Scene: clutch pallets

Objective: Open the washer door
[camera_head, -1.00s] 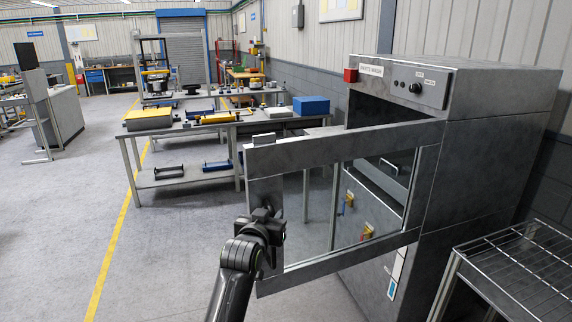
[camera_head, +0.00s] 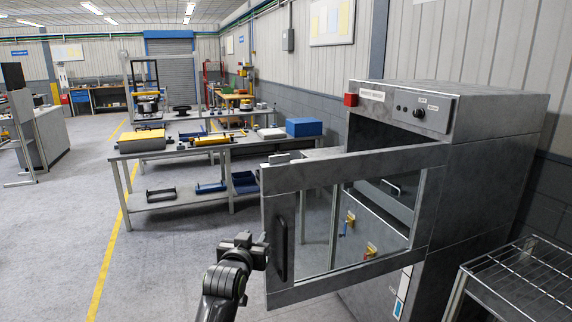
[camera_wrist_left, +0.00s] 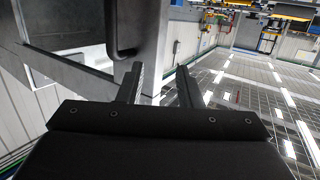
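The washer (camera_head: 470,165) is a grey metal cabinet at the right in the head view. Its door (camera_head: 345,164), a grey frame around a glass pane, stands swung wide open toward the left. The dark upright door handle (camera_head: 281,248) is near the door's free edge; it also shows at the top of the left wrist view (camera_wrist_left: 122,35). My left gripper (camera_head: 257,250) is just left of the handle. In the left wrist view its two fingers (camera_wrist_left: 158,85) are spread with nothing between them, and the handle lies outside them. My right gripper is not in view.
A wire rack (camera_head: 525,275) stands at the lower right beside the washer. A workbench (camera_head: 185,150) with a blue box (camera_head: 304,127) and several parts stands behind the door. The grey floor (camera_head: 165,265) at the left is clear, with a yellow line along it.

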